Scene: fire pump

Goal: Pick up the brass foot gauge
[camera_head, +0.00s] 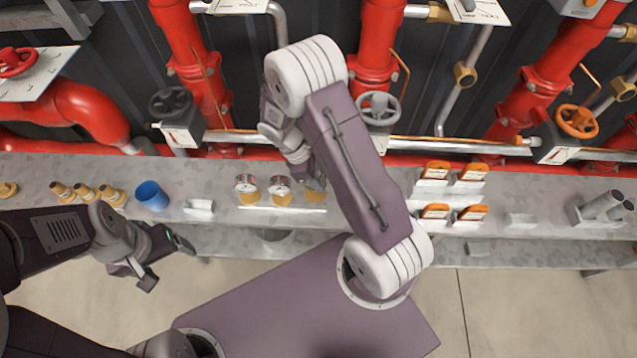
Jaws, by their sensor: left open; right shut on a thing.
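Two gauges with round pale dials and brass feet stand in a row on the grey shelf: a left one (246,189) and a middle one (280,191). At the right end of the row a third brass foot gauge (315,197) shows only its brass lower part. My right gripper (314,183) is over it and shut on it; the arm hides its dial and most of the fingers. I cannot tell whether it touches the shelf. My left gripper (168,263) is open and empty, in front of the shelf's front edge at the left.
On the shelf (380,196) stand several brass fittings (85,192), a blue cup (151,195), orange-topped tags (436,172) and grey cylinders (603,205). Red pipes (372,45) and valve wheels, one black (172,104) and one orange (576,121), rise behind. Floor is free at front right.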

